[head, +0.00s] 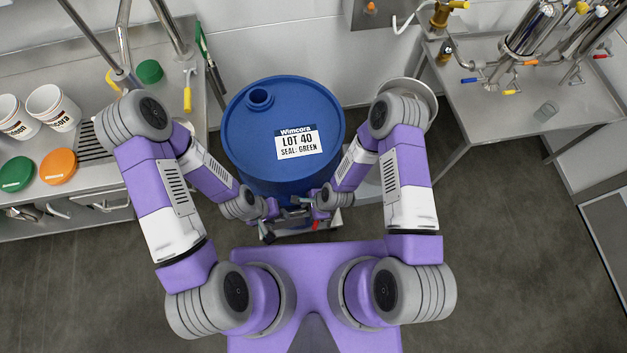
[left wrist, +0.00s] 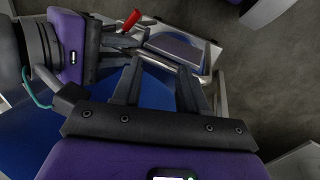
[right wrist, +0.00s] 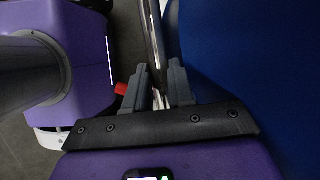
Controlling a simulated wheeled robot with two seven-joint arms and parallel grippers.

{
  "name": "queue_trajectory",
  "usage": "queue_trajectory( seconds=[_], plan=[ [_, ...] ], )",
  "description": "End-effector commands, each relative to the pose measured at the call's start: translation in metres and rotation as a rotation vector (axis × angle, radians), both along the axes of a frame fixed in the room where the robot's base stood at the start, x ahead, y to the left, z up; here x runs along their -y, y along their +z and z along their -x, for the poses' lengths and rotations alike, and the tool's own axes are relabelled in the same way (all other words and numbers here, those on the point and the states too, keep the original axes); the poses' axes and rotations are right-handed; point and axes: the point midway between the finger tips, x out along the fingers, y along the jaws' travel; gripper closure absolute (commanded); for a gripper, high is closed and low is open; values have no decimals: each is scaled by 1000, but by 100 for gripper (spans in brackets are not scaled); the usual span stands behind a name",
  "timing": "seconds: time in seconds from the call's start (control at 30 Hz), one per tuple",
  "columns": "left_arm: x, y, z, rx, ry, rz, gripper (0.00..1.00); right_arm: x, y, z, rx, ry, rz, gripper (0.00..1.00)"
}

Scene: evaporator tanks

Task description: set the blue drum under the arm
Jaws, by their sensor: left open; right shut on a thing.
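The blue drum (head: 262,150) stands upright in the middle of the head view, with a white "LOT 40, SEAL: GREEN" label and an open bung on top. Its blue side also shows in the right wrist view (right wrist: 230,60). A metal frame with a bar (right wrist: 155,45) is at the drum's near side; whether it bears the drum is hidden. My right gripper (head: 307,203) is shut on this metal bar. My left gripper (head: 282,212) is open and empty beside it, fingers apart in the left wrist view (left wrist: 160,75). I cannot tell which arm the task means.
A left counter holds white tubs (head: 52,107), a green lid (head: 17,173) and an orange lid (head: 58,166). A steel table (head: 500,110) with pipework stands at the right. A red part (left wrist: 132,19) sits by the frame. Floor is clear at the right.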

Motion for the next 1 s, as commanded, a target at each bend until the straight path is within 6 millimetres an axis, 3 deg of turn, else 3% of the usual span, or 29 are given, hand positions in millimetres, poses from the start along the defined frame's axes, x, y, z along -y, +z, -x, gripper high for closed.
queue_trajectory(
  seconds=[0.03, 0.67, 0.7, 0.73, 1.0],
  plan=[
    [0, 0, 0, 0, 1, 0, 57, -3, 4, -17, 58, -7, -8, 100],
    [0, 2, 0, 1, 1, 0, 57, -3, 5, 5, 38, 5, -14, 100],
    [0, 2, 0, 1, 1, 0, 57, -4, 5, 5, 38, 5, -14, 71],
    [0, 2, 0, 1, 0, 0, 57, -4, 5, 5, 39, 5, -14, 66],
    [0, 3, 0, 1, 0, 0, 57, -1, 6, 3, 43, 2, -12, 66]
  ],
)
